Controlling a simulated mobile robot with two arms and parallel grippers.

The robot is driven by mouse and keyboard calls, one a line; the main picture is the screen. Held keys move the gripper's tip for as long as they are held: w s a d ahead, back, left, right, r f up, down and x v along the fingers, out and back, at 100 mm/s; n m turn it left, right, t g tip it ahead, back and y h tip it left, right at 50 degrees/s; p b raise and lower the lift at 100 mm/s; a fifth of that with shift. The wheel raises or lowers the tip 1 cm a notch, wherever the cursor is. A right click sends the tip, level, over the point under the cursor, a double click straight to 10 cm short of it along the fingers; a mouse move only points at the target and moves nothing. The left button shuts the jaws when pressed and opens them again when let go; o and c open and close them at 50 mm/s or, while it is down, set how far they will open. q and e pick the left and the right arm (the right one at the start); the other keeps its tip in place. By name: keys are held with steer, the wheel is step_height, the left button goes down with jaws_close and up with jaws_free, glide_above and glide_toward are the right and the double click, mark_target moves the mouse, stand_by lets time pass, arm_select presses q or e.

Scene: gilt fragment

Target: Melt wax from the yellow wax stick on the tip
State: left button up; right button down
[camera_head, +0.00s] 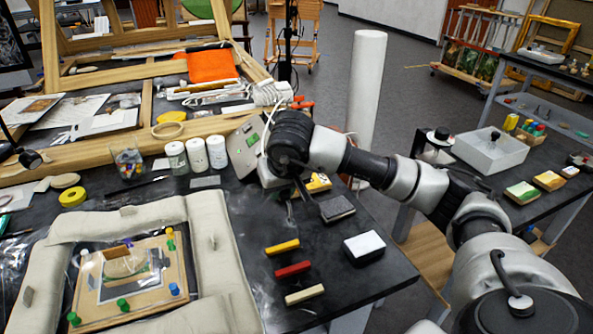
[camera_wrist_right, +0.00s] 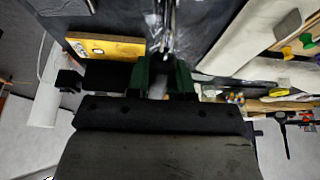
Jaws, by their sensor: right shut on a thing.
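The yellow wax stick (camera_head: 282,247) lies on the dark tabletop in the head view, above a red stick (camera_head: 292,269) and a cream stick (camera_head: 304,294). My right gripper (camera_head: 303,190) is above the table, farther back than the yellow stick and apart from it. In the right wrist view its green fingers (camera_wrist_right: 165,75) are shut on a thin metallic tool (camera_wrist_right: 167,30). The tool's tip is hard to make out, and any wax on it cannot be seen. My left gripper is not in view.
A grey block (camera_head: 337,208) and a white-topped block (camera_head: 364,246) lie right of the sticks. A box with a green display (camera_head: 246,142) stands behind my gripper, near three white jars (camera_head: 196,154). Pale padded bolsters (camera_head: 212,245) surround a framed fragment (camera_head: 130,275) at left.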

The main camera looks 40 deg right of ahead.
steer(key=shift+d+f, duration=0.15)
steer(key=shift+f+b, duration=0.5)
steer(key=shift+b, duration=0.15)
step_height(320, 180, down, 4)
steer(key=b, duration=0.3)
steer(key=shift+f+b, duration=0.2)
steer(key=shift+b, duration=0.2)
arm_select(q)
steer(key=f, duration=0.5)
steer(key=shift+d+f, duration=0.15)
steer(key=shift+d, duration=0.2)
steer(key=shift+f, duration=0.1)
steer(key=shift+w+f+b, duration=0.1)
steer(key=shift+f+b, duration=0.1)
steer(key=shift+b, duration=0.25)
arm_select(e)
steer(key=shift+f, duration=0.25)
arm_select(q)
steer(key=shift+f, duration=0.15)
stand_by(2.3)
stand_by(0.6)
